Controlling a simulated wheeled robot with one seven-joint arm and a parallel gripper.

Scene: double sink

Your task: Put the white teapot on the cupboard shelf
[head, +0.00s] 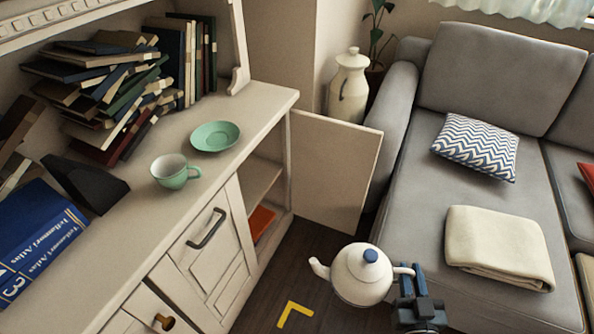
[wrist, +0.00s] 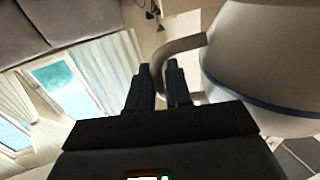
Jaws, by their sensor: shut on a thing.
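The white teapot (head: 361,275) with a blue lid knob is held up off the floor in the head view, its spout pointing left and its handle right. My gripper (head: 408,273) is shut on the teapot's handle. In the wrist view the teapot body (wrist: 265,65) fills the upper right, and the fingers (wrist: 158,85) are at its curved handle. The cupboard's right door (head: 335,172) stands open. The cupboard shelf (head: 262,182) shows partly inside, with an orange-red item (head: 261,222) below it. The rest of the inside is hidden by the cupboard front.
A green cup (head: 175,171) and green saucer (head: 215,136) sit on the cupboard top, with books (head: 110,90) behind. A grey sofa (head: 405,200) stands to the right. A yellow corner mark (head: 294,312) lies on the floor.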

